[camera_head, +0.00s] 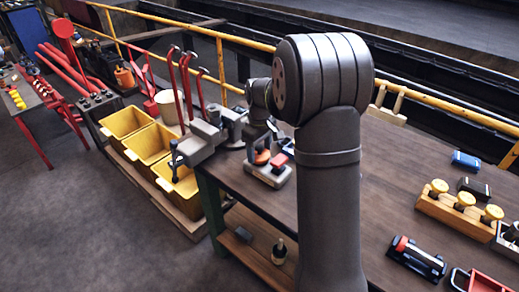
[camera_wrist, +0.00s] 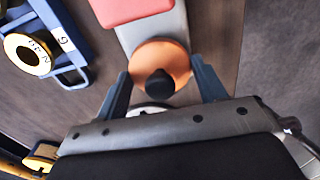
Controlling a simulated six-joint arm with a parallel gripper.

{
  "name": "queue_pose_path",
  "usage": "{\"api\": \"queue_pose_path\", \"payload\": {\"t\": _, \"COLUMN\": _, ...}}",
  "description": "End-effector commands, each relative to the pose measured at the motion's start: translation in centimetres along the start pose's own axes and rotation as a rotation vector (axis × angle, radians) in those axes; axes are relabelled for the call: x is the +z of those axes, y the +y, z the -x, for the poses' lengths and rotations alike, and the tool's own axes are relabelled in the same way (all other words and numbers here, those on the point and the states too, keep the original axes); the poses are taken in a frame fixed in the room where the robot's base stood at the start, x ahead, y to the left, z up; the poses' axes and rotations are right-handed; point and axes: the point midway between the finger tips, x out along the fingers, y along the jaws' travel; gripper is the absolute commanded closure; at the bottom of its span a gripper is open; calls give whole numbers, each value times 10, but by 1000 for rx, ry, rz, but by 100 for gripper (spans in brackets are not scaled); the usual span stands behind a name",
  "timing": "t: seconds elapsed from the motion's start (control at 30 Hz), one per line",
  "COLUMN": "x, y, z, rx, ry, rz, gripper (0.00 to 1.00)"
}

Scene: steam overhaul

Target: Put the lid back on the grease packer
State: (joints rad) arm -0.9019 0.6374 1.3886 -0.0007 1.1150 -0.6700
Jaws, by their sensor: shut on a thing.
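The lid (camera_wrist: 148,55) is an orange disc with a black knob, seen from above in the wrist view. My gripper (camera_wrist: 161,70) is shut on it, one finger at each side. The lid also shows small in the head view (camera_head: 262,157), under my wrist. The grease packer appears to be the grey-based unit (camera_wrist: 172,27) with a red block, beneath and beyond the lid; it stands on the bench in the head view (camera_head: 268,177). A pale round edge (camera_wrist: 148,109) shows just below the lid. Whether the lid touches the packer cannot be told.
A blue frame with a yellow-ringed part (camera_wrist: 28,53) lies left in the wrist view. A grey vise (camera_head: 203,138) stands at the bench's left corner. A wooden rack with yellow-topped parts (camera_head: 460,210) stands right. The bench middle (camera_head: 395,170) is clear.

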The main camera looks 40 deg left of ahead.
Motion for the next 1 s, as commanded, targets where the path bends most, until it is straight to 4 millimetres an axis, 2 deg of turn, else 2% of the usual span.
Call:
{"api": "queue_pose_path", "payload": {"t": 0.4, "x": 0, "y": 0, "z": 0, "rx": 0, "ry": 0, "rz": 0, "gripper": 58}}
{"api": "queue_pose_path", "payload": {"t": 0.43, "x": 0, "y": 0, "z": 0, "rx": 0, "ry": 0, "rz": 0, "gripper": 30}}
{"api": "queue_pose_path", "payload": {"t": 0.53, "x": 0, "y": 0, "z": 0, "rx": 0, "ry": 0, "rz": 0, "gripper": 11}}
{"api": "queue_pose_path", "payload": {"t": 0.73, "x": 0, "y": 0, "z": 0, "rx": 0, "ry": 0, "rz": 0, "gripper": 11}}
{"api": "queue_pose_path", "payload": {"t": 0.8, "x": 0, "y": 0, "z": 0, "rx": 0, "ry": 0, "rz": 0, "gripper": 0}}
{"api": "queue_pose_path", "payload": {"t": 1.0, "x": 0, "y": 0, "z": 0, "rx": 0, "ry": 0, "rz": 0, "gripper": 0}}
